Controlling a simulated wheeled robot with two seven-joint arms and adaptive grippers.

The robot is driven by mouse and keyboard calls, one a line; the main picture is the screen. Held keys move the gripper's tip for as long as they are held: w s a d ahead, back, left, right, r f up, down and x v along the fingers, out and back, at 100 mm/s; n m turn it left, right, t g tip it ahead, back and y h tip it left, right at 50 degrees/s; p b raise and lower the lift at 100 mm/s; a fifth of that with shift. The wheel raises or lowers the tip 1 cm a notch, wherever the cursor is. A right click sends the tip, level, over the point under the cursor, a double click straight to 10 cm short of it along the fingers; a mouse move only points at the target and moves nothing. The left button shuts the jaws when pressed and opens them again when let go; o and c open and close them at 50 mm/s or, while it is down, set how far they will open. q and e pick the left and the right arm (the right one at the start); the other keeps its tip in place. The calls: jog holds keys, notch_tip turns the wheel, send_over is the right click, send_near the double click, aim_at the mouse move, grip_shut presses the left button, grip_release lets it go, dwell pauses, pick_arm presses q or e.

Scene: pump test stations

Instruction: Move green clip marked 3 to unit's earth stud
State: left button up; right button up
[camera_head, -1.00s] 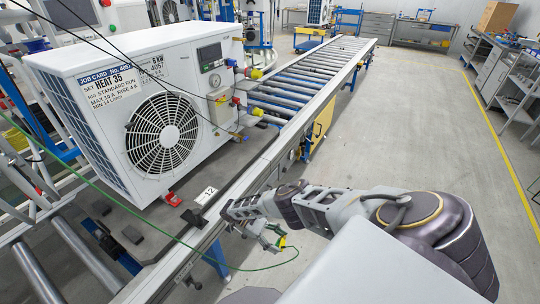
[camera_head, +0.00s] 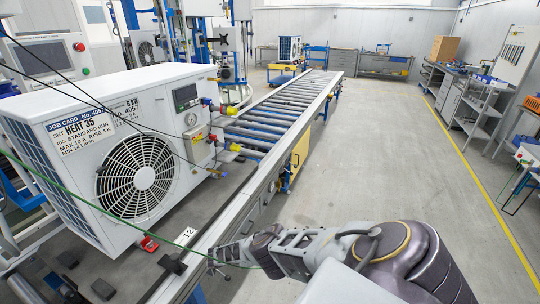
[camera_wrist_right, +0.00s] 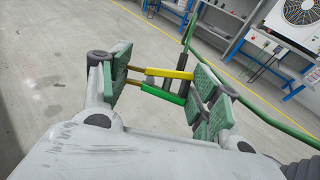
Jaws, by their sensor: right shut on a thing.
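The white unit (camera_head: 185,150) with its fan grille stands upright at the left in the head view. Pipe ports, a gauge and wires show on its right side; I cannot pick out the earth stud. My right gripper (camera_wrist_right: 163,84) is shut on the green clip (camera_wrist_right: 163,93), which has a yellow part and copper-coloured jaws, in the wrist view. No number is readable on it. In the head view the right gripper (camera_head: 214,258) is near the conveyor's front rail, right of the unit and apart from it. A green cable (camera_head: 90,200) runs from the left toward it. My left gripper is not in view.
The roller conveyor (camera_head: 290,105) runs away behind the unit, with a metal rail and a plate marked 12 (camera_head: 188,233). A red block (camera_head: 149,244) sits at the unit's foot. The floor (camera_head: 375,150) at right is clear up to the shelves (camera_head: 480,115).

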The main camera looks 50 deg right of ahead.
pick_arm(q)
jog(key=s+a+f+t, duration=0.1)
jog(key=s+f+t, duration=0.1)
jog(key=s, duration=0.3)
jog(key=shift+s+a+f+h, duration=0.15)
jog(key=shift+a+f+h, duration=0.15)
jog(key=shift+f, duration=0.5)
pick_arm(e)
jog(key=w+d+r+n+t+h, duration=0.2)
jog(key=w+r+n+t+h, duration=0.2)
jog(key=w+r+n+t, duration=0.1)
jog(key=w+d+r+n+t+h, duration=0.2)
jog(key=w+r+n+t, duration=0.3)
jog(key=w+r+t, duration=0.3)
jog(key=w+t+h, duration=0.1)
jog(key=w+t, duration=0.1)
jog(key=shift+d+n+t+h, duration=0.3)
jog(key=shift+n+t+h, duration=0.1)
jog(key=shift+r+h, duration=0.1)
jog(key=shift+h, duration=0.4)
jog(key=shift+w, duration=0.1)
